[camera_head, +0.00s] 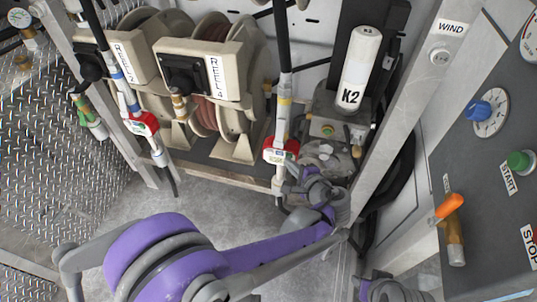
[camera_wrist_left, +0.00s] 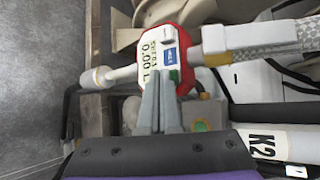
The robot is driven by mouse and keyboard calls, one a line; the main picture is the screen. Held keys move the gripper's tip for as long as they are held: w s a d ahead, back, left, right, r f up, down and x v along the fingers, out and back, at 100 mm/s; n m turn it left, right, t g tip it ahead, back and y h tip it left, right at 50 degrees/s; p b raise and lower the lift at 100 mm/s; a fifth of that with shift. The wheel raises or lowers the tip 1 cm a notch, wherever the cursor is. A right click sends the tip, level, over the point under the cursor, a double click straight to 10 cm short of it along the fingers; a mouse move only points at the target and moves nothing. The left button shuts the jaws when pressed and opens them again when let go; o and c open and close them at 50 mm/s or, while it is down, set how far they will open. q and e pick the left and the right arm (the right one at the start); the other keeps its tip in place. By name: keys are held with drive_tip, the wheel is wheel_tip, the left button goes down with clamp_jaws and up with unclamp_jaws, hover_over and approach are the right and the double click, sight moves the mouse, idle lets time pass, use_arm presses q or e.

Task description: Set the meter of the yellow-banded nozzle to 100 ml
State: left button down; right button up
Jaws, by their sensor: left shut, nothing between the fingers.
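The yellow-banded nozzle (camera_head: 284,108) hangs upright in the head view, with a yellow band above its red meter (camera_head: 281,150). In the left wrist view the meter (camera_wrist_left: 185,42) lies sideways; its display (camera_wrist_left: 149,56) reads 0.00 L on one line, and the SET line is not clearly legible. A blue button (camera_wrist_left: 169,57) and a green button (camera_wrist_left: 174,75) sit beside the display. My left gripper (camera_head: 289,184) is shut and empty at the meter's lower end. In the wrist view its fingertips (camera_wrist_left: 160,78) overlap the meter's near edge beside the green button; contact cannot be told.
Another nozzle with a red meter (camera_head: 143,124) and blue band hangs to the left. Hose reels (camera_head: 207,75) stand behind. The K2 cylinder (camera_head: 359,68) and a grey post (camera_head: 405,115) stand right of the nozzle. A control panel (camera_head: 480,190) is at far right. Floor is open front left.

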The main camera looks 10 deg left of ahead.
idle(0.3)
use_arm(q)
drive_tip(key=shift+s, duration=1.15)
drive_tip(key=shift+s, duration=0.1)
drive_tip(key=s, duration=0.4)
drive_tip(key=shift+s+a+p, duration=0.15)
drive_tip(key=shift+s+p, duration=0.15)
drive_tip(key=shift+s, duration=0.1)
